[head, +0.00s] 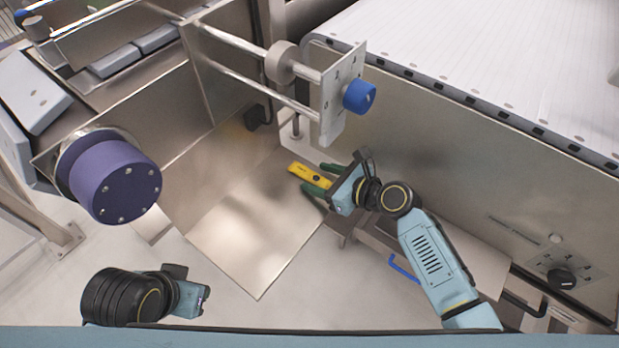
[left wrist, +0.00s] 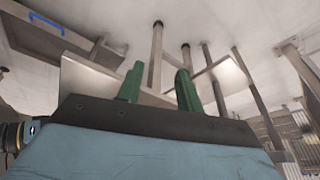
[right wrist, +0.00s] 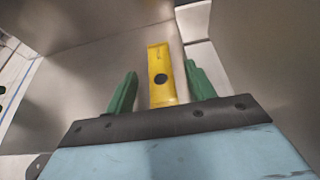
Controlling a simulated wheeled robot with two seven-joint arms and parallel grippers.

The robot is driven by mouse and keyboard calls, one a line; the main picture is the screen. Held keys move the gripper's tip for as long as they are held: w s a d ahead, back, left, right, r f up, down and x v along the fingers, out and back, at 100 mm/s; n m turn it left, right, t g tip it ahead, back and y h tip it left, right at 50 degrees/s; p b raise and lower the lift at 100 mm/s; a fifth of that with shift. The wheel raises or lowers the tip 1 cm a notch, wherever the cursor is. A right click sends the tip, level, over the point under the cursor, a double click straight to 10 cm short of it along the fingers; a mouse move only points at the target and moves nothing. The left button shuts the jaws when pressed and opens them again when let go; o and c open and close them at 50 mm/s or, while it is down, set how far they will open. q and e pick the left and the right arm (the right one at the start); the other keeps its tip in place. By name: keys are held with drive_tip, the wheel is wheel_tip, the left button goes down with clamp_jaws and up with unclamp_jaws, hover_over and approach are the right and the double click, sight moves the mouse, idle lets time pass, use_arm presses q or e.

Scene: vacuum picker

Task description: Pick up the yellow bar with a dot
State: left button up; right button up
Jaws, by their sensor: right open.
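The yellow bar (head: 308,174) with a dark dot lies on the metal tray near its right corner in the head view. In the right wrist view the bar (right wrist: 161,73) lies lengthwise between my green fingers, its dot near the gripper end.
The metal tray (head: 245,230) is otherwise bare. A machine wall and white conveyor (head: 500,60) stand to the right. A bracket with a blue knob (head: 359,96) juts out above the bar. A purple cylinder (head: 115,178) stands at the left.

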drive_tip(key=shift+w+a+f, duration=0.1)
drive_tip(key=shift+w+a, duration=0.1)
drive_tip(key=shift+a, duration=0.1)
drive_tip(key=shift+c, duration=0.4)
drive_tip(key=c, duration=1)
